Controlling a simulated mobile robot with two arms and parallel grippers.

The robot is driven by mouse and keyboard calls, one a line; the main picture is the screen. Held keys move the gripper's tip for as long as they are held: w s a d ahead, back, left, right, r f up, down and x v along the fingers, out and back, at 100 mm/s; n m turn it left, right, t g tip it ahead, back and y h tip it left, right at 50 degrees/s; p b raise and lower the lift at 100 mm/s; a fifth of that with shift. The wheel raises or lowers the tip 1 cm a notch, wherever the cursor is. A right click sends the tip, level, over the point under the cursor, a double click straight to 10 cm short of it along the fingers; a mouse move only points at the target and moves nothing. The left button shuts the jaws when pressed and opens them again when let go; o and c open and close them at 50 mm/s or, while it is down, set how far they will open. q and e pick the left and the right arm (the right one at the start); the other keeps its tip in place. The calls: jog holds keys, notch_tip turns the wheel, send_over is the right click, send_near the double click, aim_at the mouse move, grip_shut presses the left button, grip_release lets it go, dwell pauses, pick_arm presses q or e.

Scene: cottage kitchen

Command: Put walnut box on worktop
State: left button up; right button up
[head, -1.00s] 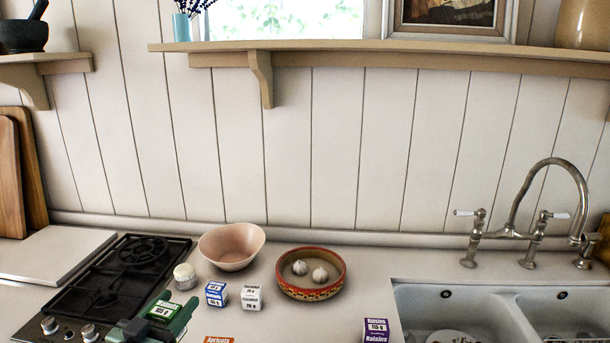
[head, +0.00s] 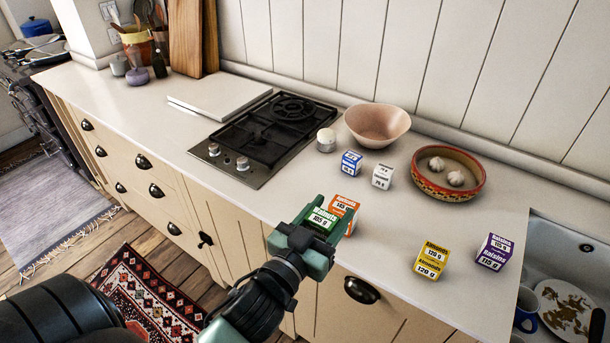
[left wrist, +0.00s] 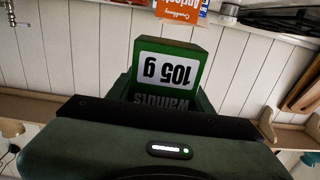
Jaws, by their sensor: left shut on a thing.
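The walnut box (head: 319,219) is small and green with a white label reading 105 g. My left gripper (head: 312,240) is shut on it in the head view, near the front edge of the pale worktop (head: 240,204). From the head view I cannot tell whether the box touches the worktop. In the left wrist view the walnut box (left wrist: 170,72) sits between the fingers, its label upside down. My right gripper is not in view.
An orange apricots box (head: 343,208) stands right beside the walnut box. A yellow almonds box (head: 432,260) and purple raisins box (head: 494,251) stand farther right, by the sink (head: 556,235). A gas hob (head: 265,138), pink bowl (head: 377,124) and garlic dish (head: 448,190) lie behind.

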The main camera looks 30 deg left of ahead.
pick_arm(q)
jog(key=w+a+r+m+h, duration=0.1)
jog(key=w+a+m+h, duration=0.15)
jog(key=w+a, duration=0.6)
jog(key=w+a+r+n, duration=0.1)
jog(key=w+a+r, duration=0.6)
jog(key=a+r, duration=0.1)
jog(key=shift+w+a+r+y, duration=0.35)
jog(key=shift+w+a, duration=0.05)
jog(key=shift+a, duration=0.4)
notch_tip(320, 180, down, 16)
jog(key=shift+r+p, duration=0.25)
jog(key=shift+p, duration=0.5)
notch_tip(320, 180, down, 4)
jog(key=shift+r+p, duration=0.1)
jog(key=shift+p, duration=0.3)
jog(key=shift+f, duration=0.25)
